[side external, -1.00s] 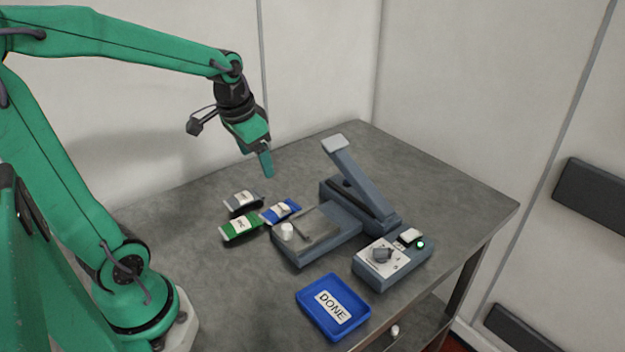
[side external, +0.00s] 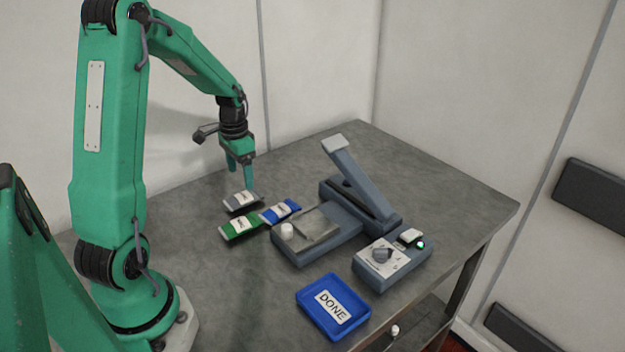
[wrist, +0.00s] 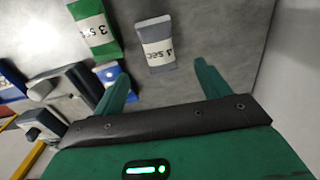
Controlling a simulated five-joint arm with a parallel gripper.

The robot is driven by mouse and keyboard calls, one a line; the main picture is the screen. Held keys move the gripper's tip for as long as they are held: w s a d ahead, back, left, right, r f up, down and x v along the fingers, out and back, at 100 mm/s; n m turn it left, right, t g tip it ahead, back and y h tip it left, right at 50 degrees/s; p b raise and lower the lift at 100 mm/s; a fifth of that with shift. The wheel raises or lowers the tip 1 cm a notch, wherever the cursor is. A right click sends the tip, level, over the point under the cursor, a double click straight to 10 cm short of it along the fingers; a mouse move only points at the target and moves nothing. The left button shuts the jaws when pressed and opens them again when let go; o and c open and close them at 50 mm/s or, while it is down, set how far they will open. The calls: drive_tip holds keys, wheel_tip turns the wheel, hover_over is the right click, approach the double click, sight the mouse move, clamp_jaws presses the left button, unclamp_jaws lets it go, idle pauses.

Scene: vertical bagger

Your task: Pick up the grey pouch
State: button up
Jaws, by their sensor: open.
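The grey pouch (side external: 242,202) with a white label lies on the table, behind the green pouch (side external: 240,228) and left of the blue pouch (side external: 281,211). My gripper (side external: 240,178) points down just above and behind the grey pouch, open and empty. In the wrist view the grey pouch (wrist: 157,45) lies beyond the two spread fingers, roughly ahead of the gap between my fingertips (wrist: 163,75). The green pouch (wrist: 95,28) is to its left, and the blue pouch (wrist: 112,75) is partly hidden by the left finger.
The grey bagger (side external: 330,226) with its raised arm stands right of the pouches. A control box (side external: 385,265) with a dial and green light sits at its right. A blue DONE tray (side external: 333,306) lies in front. The table (side external: 430,185) is clear at the back right.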

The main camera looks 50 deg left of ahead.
sight(244, 193)
drive_tip(key=shift+f, duration=0.1)
drive_tip(key=shift+f, duration=1.2)
drive_tip(key=shift+f, duration=0.1)
drive_tip(key=shift+w+f, duration=0.1)
drive_tip(key=shift+f, duration=2.4)
drive_tip(key=c, duration=1.1)
drive_tip(key=shift+r, duration=0.15)
